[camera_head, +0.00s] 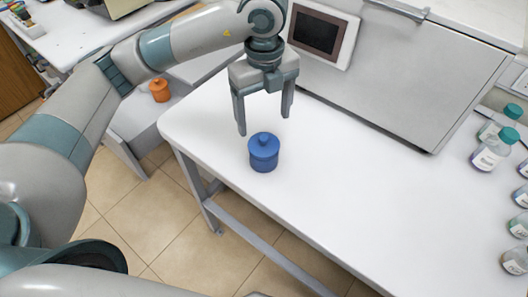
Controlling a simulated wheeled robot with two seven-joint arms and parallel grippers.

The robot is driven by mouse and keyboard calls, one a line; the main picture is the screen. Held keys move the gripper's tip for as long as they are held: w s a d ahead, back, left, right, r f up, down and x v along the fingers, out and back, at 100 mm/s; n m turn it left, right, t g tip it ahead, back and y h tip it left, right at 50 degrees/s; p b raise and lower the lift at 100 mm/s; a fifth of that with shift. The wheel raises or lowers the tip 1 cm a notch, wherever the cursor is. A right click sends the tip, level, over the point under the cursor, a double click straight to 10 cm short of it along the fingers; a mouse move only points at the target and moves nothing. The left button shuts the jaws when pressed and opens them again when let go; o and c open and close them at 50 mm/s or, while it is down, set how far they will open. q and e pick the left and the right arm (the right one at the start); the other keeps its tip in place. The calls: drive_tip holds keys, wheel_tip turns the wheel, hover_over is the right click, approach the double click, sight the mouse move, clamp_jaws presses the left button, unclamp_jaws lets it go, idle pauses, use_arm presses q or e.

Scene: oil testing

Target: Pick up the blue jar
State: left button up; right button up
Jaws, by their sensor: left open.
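The blue jar (263,154) stands upright on the white table, near its left front edge. It has a lid with a small knob. My left gripper (263,126) is open and empty, its two fingers pointing down. In the picture it is just above and behind the jar; I cannot tell the exact gap. The fingers are not around the jar. My right gripper is out of view.
The white table (350,190) is clear right of the jar. A grey machine (400,80) with a screen stands at the back. Several bottles (493,149) line the right side. An orange jar (159,90) stands on a lower surface at left.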

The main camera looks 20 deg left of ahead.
sight(264, 136)
use_arm(q)
wheel_tip(264, 136, down, 7)
drive_tip(key=shift+r+p, duration=0.15)
drive_tip(key=shift+p, duration=0.9)
drive_tip(key=shift+f, duration=0.4)
drive_tip(key=shift+s+f+p, duration=0.25)
drive_tip(key=shift+f+p, duration=0.2)
drive_tip(key=shift+p, duration=0.15)
drive_tip(key=f+p, duration=0.1)
drive_tip(key=f, duration=0.2)
drive_tip(key=shift+s+d+p, duration=0.15)
drive_tip(key=shift+s+p, duration=0.15)
drive_tip(key=shift+p, duration=0.05)
drive_tip(key=shift+f, duration=0.65)
drive_tip(key=c, duration=1)
